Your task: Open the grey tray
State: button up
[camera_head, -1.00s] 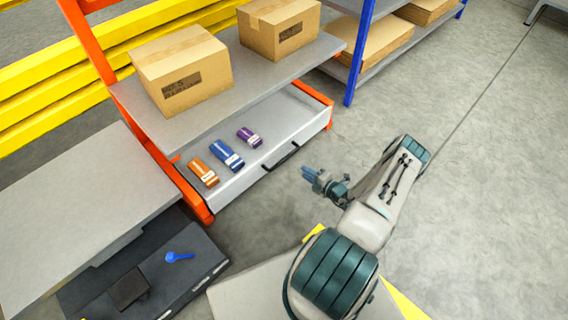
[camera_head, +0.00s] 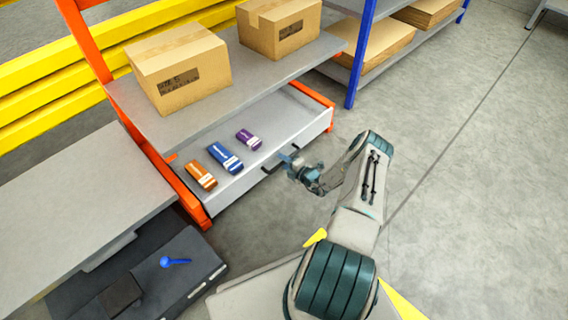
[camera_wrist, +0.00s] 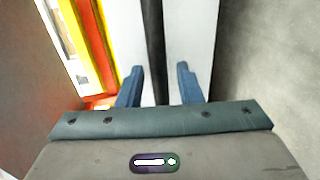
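The grey tray (camera_head: 234,186) sits under the shelf of the orange-framed rack, with its front panel and part of its inside showing. An orange, a blue and a purple packet lie in it. Its black handle (camera_head: 268,171) is on the front panel and is partly hidden by my gripper. My gripper (camera_head: 284,158) is at the right part of the handle. In the wrist view, my gripper's two blue fingers (camera_wrist: 160,72) are apart, with the dark handle bar (camera_wrist: 153,35) running between them. I see gaps between the bar and both fingers.
Two cardboard boxes (camera_head: 180,70) (camera_head: 280,27) stand on the shelf (camera_head: 215,100) above the tray. A dark drawer unit (camera_head: 190,278) with a blue object (camera_head: 174,262) is at lower left. A blue-framed rack (camera_head: 357,50) stands behind. The floor at right is clear.

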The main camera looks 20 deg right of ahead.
grip_shut()
